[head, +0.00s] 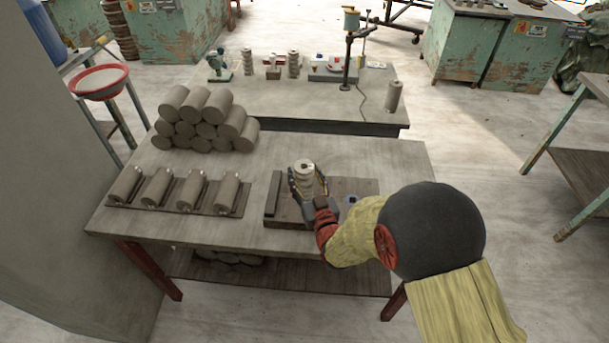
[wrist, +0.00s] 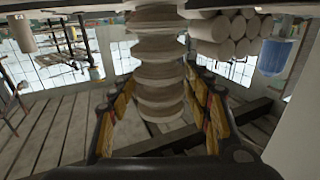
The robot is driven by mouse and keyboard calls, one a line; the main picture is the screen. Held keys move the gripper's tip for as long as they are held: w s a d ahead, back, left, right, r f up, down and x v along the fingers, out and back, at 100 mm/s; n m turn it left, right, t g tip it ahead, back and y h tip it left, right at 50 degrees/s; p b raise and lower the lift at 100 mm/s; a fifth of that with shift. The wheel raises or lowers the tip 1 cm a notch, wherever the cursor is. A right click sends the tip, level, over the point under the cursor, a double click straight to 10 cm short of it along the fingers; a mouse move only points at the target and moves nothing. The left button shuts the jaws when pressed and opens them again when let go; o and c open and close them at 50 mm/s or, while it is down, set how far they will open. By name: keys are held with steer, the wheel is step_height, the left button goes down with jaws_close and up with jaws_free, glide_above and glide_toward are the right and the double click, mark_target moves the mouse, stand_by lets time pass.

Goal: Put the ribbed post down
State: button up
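The ribbed post (head: 304,167), a pale stack of rounded rings, is upright over the wooden board (head: 350,186) near the front of the nearer table. My gripper (head: 308,186) has its fingers on both sides of the post and appears shut on it. The wrist view, which looks upside down, shows the post (wrist: 158,72) between the two padded fingers of my gripper (wrist: 160,85). The post's lower end is cut off there and hidden by my gripper in the head view, so I cannot tell whether it touches the board.
A dark bar (head: 272,194) lies along the board's left side. Several clay cylinders rest on a rack (head: 150,206) at left, with a pile of cylinders (head: 205,118) behind. The farther table (head: 300,97) holds more posts and tools. The table's back right is clear.

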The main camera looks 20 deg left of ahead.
steer(key=shift+o, duration=1.3)
steer(key=shift+r+p, duration=0.25)
steer(key=shift+p, duration=0.05)
steer(key=p+v, duration=0.2)
steer(key=v, duration=1)
steer(key=shift+f, duration=0.1)
